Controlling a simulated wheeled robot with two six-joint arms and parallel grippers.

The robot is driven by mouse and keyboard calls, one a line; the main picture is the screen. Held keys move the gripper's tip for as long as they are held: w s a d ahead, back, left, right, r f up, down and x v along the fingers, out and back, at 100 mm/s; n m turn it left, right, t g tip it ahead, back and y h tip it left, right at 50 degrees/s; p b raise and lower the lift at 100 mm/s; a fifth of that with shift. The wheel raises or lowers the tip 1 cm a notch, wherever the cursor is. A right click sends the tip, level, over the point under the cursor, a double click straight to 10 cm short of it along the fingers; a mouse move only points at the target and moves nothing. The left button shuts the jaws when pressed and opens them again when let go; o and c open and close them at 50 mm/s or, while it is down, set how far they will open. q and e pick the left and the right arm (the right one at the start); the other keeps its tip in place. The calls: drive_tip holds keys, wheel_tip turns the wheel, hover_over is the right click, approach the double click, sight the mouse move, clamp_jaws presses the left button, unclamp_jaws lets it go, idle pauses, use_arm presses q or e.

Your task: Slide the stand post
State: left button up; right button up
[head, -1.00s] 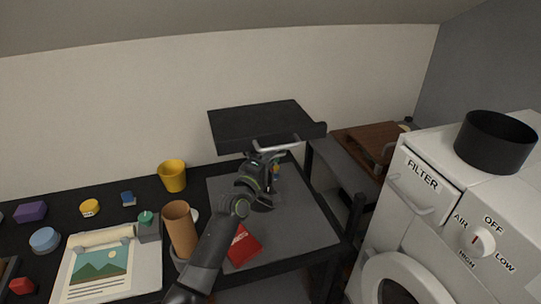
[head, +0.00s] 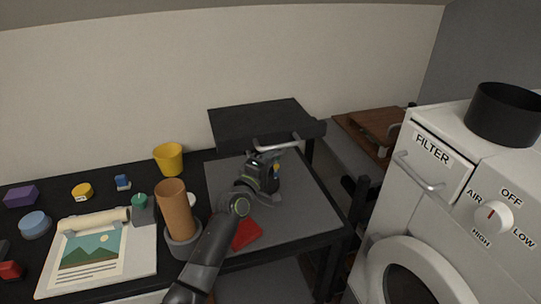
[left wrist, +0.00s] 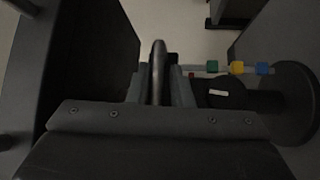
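A black flat-topped unit (head: 255,121) stands at the back of the desk, with a silver bar handle (head: 287,143) on its front. The handle shows upright in the left wrist view (left wrist: 158,58). My left gripper (head: 259,155) is at the handle's left part. In the left wrist view its fingers (left wrist: 159,88) lie close on both sides of the bar and appear shut on it. No separate post can be made out clearly; what supports the unit is hidden behind my gripper. My right gripper is not in view.
A grey mat (head: 305,215) lies below, with a red item (head: 245,234) beside my arm. A brown cylinder (head: 176,208) and yellow cup (head: 168,159) stand left. A white appliance (head: 400,225) bounds the right. The left wrist view shows several coloured blocks (left wrist: 237,68) beside a dark disc (left wrist: 297,103).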

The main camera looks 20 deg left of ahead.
use_arm(q)
drive_tip(key=o, duration=0.3)
drive_tip(key=shift+f, duration=0.25)
drive_tip(key=shift+r, duration=0.1)
drive_tip(key=b+v, duration=0.1)
drive_tip(key=v, duration=1.6)
drive_tip(key=shift+s, duration=0.25)
